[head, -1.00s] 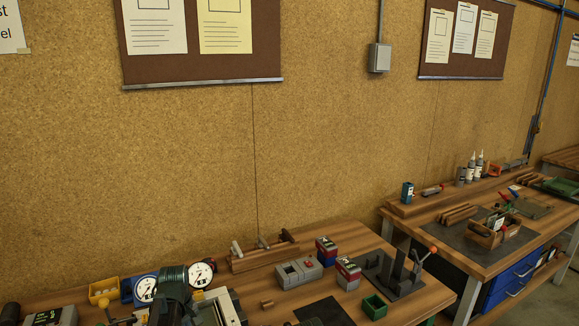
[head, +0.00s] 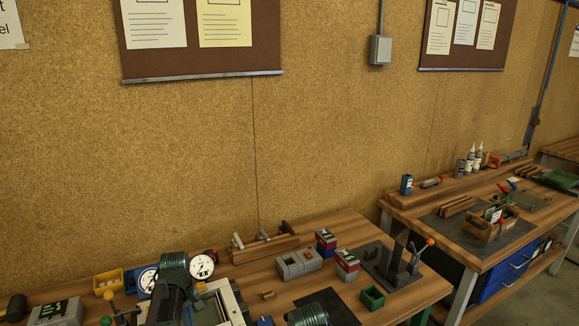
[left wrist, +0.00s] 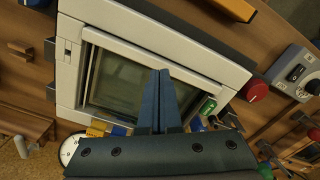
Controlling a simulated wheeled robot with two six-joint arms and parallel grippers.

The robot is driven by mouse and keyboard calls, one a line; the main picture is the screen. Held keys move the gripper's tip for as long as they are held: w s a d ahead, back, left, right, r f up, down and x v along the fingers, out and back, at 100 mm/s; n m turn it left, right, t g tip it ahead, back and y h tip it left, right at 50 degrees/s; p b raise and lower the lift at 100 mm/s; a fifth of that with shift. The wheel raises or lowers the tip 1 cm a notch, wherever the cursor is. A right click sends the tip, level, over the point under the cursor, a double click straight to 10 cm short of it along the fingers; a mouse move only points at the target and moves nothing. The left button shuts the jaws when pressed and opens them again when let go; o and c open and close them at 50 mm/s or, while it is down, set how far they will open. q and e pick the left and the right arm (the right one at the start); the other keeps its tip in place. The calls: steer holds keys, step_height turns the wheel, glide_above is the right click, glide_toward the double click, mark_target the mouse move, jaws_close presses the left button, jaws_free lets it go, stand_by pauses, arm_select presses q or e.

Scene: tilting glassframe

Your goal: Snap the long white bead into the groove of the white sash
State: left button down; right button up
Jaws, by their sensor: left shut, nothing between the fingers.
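The white sash (left wrist: 180,40) shows in the left wrist view as a pale rectangular frame around a dark glass pane (left wrist: 125,80). A corner of the white frame also shows at the bottom of the head view (head: 226,299). My left gripper (left wrist: 161,72) is shut and empty, its dark blue fingers together over the near part of the sash and pane. Whether they touch it I cannot tell. I cannot make out the long white bead as a separate piece. In the head view my arms cover part of the sash, and my right gripper is out of the picture.
Two dial gauges (head: 202,266) and a yellow bin (head: 107,284) stand by the sash. A red knob (left wrist: 257,91) is right of the frame in the left wrist view.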

arm_select(q)
step_height(320, 180, up, 4)
steer(key=p, duration=0.3)
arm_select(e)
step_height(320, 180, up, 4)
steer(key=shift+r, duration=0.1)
arm_select(q)
steer(key=shift+d, duration=0.1)
steer(key=s+d+f+m+b, duration=0.2)
steer(key=s+d+m, duration=0.5)
steer(key=d, duration=0.4)
steer(key=s+d+f+m+y+b, duration=0.1)
steer(key=s+d+f+m+b, duration=0.2)
steer(key=s+d+m, duration=0.5)
steer(key=s+d, duration=0.1)
steer(key=d, duration=0.2)
steer(key=shift+s+d+f, duration=0.2)
steer(key=shift+d+f, duration=0.05)
steer(key=shift+f, duration=0.1)
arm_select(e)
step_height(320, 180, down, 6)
